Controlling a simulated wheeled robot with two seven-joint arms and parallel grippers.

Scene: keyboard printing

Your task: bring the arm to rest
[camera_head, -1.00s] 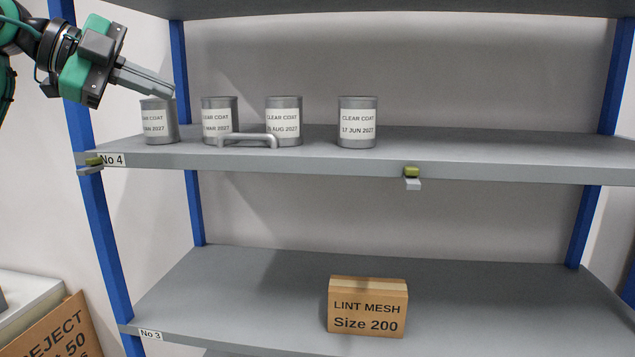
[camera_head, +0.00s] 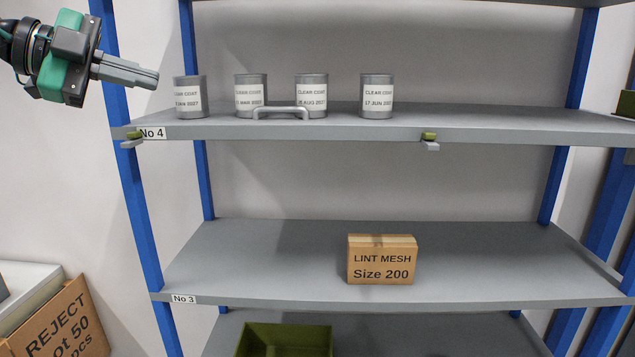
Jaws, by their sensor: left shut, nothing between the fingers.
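My left gripper (camera_head: 157,80) is shut and empty. It comes in from the upper left and its fingers point right, in front of the shelving at about the height of the cans. In the picture its tips end just left of the leftmost clear coat can (camera_head: 189,97), with a small gap between. My right gripper is not in view.
Several grey clear coat cans stand on the No 4 shelf (camera_head: 480,123), with a grey handle (camera_head: 281,110) in front. A LINT MESH box (camera_head: 382,260) sits on the No 3 shelf (camera_head: 270,265). A green bin (camera_head: 285,340) is below. A REJECT carton (camera_head: 62,325) is lower left.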

